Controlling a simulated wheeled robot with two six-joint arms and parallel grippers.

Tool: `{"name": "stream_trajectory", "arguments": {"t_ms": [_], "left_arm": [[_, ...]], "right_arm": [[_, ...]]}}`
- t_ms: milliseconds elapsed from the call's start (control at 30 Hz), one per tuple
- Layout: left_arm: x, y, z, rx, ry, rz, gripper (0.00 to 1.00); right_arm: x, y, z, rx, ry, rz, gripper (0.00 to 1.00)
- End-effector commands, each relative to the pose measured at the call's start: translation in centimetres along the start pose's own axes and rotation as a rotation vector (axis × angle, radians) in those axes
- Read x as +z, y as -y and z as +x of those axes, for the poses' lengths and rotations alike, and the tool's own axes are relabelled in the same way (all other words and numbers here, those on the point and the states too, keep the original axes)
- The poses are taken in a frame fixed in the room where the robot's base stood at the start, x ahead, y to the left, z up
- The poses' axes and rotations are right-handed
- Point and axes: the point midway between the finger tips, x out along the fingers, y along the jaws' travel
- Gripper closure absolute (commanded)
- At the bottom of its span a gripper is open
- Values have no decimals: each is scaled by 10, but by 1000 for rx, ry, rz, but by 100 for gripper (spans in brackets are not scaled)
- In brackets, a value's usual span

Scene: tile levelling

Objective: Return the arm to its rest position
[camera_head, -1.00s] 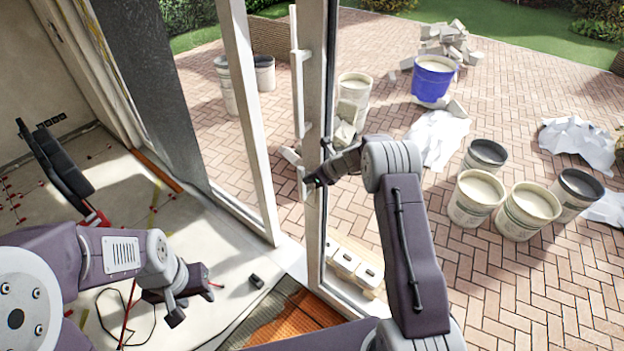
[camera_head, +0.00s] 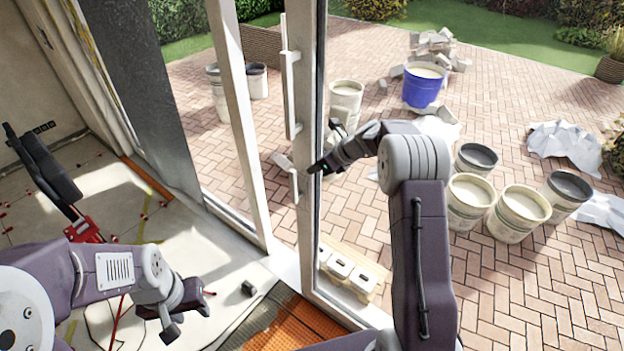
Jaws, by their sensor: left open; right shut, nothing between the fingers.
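My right arm rises at the centre right, and its gripper (camera_head: 316,169) points left at the door frame, beside the white door handle (camera_head: 294,186). Its fingers are shut with nothing visible between them; whether they touch the frame I cannot tell. My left arm comes in from the lower left. Its gripper (camera_head: 190,318) hangs low over the pale indoor floor, open and empty.
The glazed door frame (camera_head: 307,100) stands upright between room and brick patio. A red-and-black tool (camera_head: 85,228) stands at the left. A small dark block (camera_head: 248,288) lies on the floor. Buckets, including a blue one (camera_head: 422,88), stand on the open patio.

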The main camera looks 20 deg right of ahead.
Motion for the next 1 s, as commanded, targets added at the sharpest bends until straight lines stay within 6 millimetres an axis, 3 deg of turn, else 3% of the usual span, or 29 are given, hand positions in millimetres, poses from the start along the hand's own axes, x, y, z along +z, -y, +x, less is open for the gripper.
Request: {"name": "stream_trajectory", "arguments": {"t_ms": [167,567,667,733,800,867,967,1000], "left_arm": [[0,0,1,0,0,0,58],[0,0,1,0,0,0,58],[1,0,12,0,0,0,58],[3,1,33,0,0,0,58],[6,1,57,0,0,0,58],[8,2,76,0,0,0,58],[10,2,96,0,0,0,58],[11,2,104,0,0,0,58]], "right_arm": [[4,0,-8,-1,-1,1,100],[4,0,-8,-1,-2,1,100],[3,-5,0,3,4,-14,100],[19,-16,2,-6,37,-64,100],[16,-48,3,12,32,-120,100],[-7,-80,4,33,-21,-201,100],[-59,-124,2,71,-134,-460,100],[-85,-140,1,96,-183,-595,100]]}}
